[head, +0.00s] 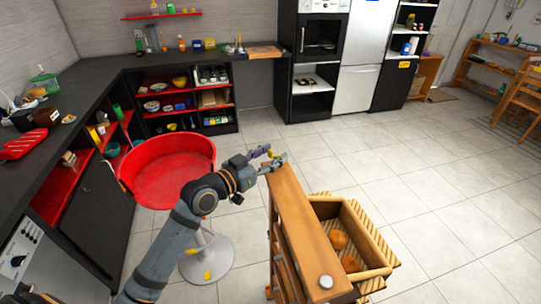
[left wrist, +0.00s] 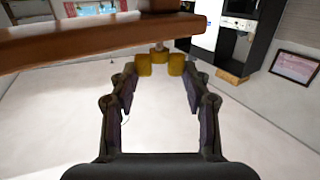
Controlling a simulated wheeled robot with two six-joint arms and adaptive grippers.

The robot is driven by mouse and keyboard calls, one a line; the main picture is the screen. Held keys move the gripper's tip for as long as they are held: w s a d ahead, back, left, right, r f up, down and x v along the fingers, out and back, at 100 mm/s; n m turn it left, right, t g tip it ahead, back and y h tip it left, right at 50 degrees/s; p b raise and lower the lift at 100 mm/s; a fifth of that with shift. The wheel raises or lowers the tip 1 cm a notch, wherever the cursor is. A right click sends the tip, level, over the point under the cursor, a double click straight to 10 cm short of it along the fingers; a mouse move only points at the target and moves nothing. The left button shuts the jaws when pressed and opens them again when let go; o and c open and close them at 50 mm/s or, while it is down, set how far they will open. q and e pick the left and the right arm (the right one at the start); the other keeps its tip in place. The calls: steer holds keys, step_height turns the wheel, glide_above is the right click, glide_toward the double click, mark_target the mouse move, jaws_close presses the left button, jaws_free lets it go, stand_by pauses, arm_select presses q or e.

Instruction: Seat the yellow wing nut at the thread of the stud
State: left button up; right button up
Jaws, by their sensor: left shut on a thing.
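My left gripper (head: 268,157) is at the far end of the wooden stand (head: 294,215). In the left wrist view its two fingers (left wrist: 160,75) are closed in on the yellow wing nut (left wrist: 160,58), whose two wings show between the fingertips. The nut is just below the edge of a brown wooden beam (left wrist: 95,40). A small pale piece (left wrist: 159,46) shows between the nut and the beam; it may be the stud, but its thread is too small to make out. I cannot tell whether nut and stud touch. My right gripper is not in view.
A wooden crate (head: 383,271) with round orange-brown items hangs or stands at the stand's right side. A red round chair (head: 165,180) is left of the stand. The tiled floor beyond is clear.

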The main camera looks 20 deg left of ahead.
arm_select(q)
steer(key=shift+f+b, duration=0.7)
steer(key=shift+f, duration=0.1)
steer(key=o, duration=0.9)
steer(key=shift+r, duration=0.1)
steer(key=shift+r, duration=0.1)
step_height(320, 180, up, 10)
steer(key=shift+f, duration=0.2)
